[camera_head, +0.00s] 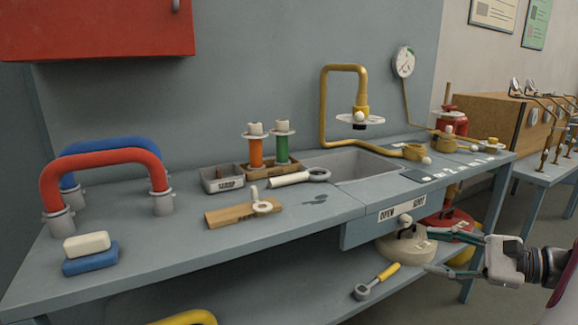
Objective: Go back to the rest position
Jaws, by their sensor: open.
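My gripper (436,252) is at the lower right, in front of the workbench. Its two thin dark fingers are spread apart and point left. I see nothing held between them. The upper finger is near the knob of the labelled drawer (370,232) at the bench's front edge; I cannot tell whether they touch. A pale round thing (396,252) shows below the drawer, just left of the fingers.
The workbench (150,258) carries a red curved pipe (105,156), a blue one behind it, a sink (350,167) and a yellow faucet (324,105). A yellow-handled tool (377,281) lies on the lower shelf. A second bench (546,172) stands at right. Floor shows between the benches.

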